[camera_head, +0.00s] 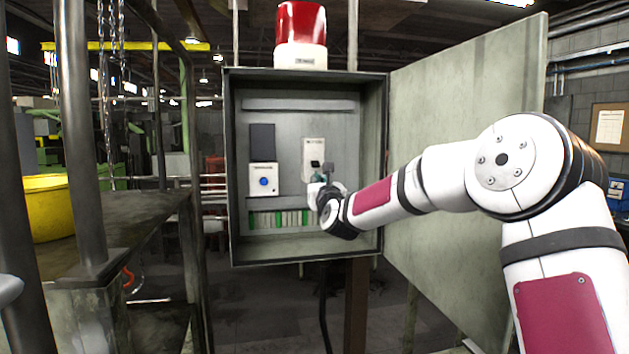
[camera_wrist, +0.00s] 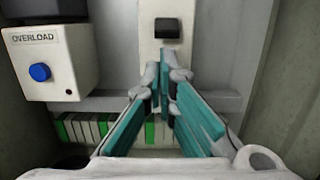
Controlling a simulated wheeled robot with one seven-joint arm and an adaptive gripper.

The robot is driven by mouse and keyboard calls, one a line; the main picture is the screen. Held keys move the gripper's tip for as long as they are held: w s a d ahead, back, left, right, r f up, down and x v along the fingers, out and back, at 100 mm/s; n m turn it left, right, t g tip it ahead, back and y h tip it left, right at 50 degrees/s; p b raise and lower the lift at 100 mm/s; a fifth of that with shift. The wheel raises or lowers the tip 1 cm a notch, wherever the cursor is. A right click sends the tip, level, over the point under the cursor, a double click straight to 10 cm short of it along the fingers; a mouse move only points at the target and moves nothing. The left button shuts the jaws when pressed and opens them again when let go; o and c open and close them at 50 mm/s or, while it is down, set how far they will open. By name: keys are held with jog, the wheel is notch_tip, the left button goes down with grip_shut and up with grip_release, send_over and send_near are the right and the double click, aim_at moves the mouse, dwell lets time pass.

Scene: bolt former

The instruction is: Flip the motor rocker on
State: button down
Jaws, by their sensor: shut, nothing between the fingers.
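The motor rocker (camera_wrist: 167,28) is a small black switch on a pale plate (camera_wrist: 150,50) inside the open grey cabinet. In the head view the rocker (camera_head: 315,164) shows just above my gripper (camera_head: 326,172), on the plate marked with small lettering. In the wrist view my gripper (camera_wrist: 166,80) is shut and empty, its teal-padded fingers together in front of the plate, below the rocker. The fingertips appear apart from the rocker in the picture; I cannot tell their depth from the plate. Which way the rocker is tipped is too small to tell.
An overload box (camera_wrist: 50,60) with a blue button stands left of the plate. Green and white terminal blocks (camera_head: 270,219) line the cabinet bottom. The cabinet door (camera_head: 450,150) is swung open to the right, behind my arm. A red beacon (camera_head: 301,25) sits on top.

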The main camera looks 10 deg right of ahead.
jog(key=shift+w+r, duration=0.2)
jog(key=shift+w, duration=0.95)
jog(key=shift+r, duration=0.1)
jog(key=shift+s+g, duration=0.15)
jog(key=shift+g, duration=0.45)
jog(key=shift+s+r+g+p, duration=0.2)
jog(key=shift+g+p, duration=0.35)
jog(key=shift+g, duration=0.35)
